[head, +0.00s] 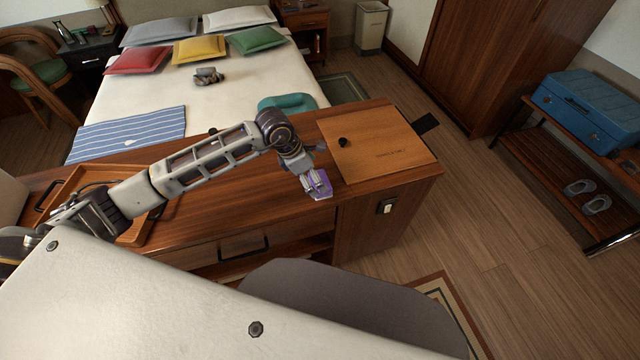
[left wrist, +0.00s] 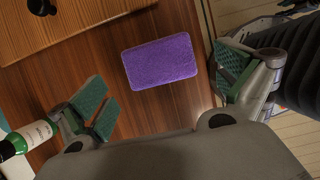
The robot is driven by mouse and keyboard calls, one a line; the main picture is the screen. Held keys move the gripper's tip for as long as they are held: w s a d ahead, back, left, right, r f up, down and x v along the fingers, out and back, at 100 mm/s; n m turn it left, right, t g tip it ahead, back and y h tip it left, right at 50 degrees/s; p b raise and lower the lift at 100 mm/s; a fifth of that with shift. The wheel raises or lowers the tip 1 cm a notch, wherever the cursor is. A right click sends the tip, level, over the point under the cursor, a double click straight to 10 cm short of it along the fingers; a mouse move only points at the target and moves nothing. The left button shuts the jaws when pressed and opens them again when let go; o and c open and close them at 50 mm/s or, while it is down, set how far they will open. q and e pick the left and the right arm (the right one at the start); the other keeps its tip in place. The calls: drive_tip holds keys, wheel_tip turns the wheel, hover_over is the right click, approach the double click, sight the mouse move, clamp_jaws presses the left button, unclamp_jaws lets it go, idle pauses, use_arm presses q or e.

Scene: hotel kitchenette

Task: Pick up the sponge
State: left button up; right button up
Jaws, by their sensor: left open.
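The sponge (left wrist: 160,62) is a purple rectangular block lying on the brown wooden counter in the left wrist view. It lies between and beyond the two green-padded fingers of my left gripper (left wrist: 166,88), which is open and empty. In the head view the left gripper (head: 311,184) is over the counter's front right part, and the purple sponge (head: 322,185) shows beside its fingertips, partly hidden by them. I cannot tell the exact height of the fingers above the sponge. My right gripper is not in view.
A lighter wooden panel (head: 385,150) with a black knob lies just right of the gripper. A wooden tray (head: 132,234) is on the counter's left. A grey chair back (head: 350,305) is in front.

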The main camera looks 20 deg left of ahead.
use_arm(q)
drive_tip(key=x, duration=0.3)
drive_tip(key=shift+s+a, duration=0.2)
drive_tip(key=shift+a, duration=0.1)
drive_tip(key=shift+w+d+f+p, duration=0.1)
drive_tip(key=shift+f+p, duration=0.2)
drive_tip(key=shift+f, duration=0.1)
drive_tip(key=shift+w+d+f, duration=0.1)
drive_tip(key=shift+f, duration=0.25)
drive_tip(key=c, duration=0.6)
drive_tip(key=shift+c, duration=0.6)
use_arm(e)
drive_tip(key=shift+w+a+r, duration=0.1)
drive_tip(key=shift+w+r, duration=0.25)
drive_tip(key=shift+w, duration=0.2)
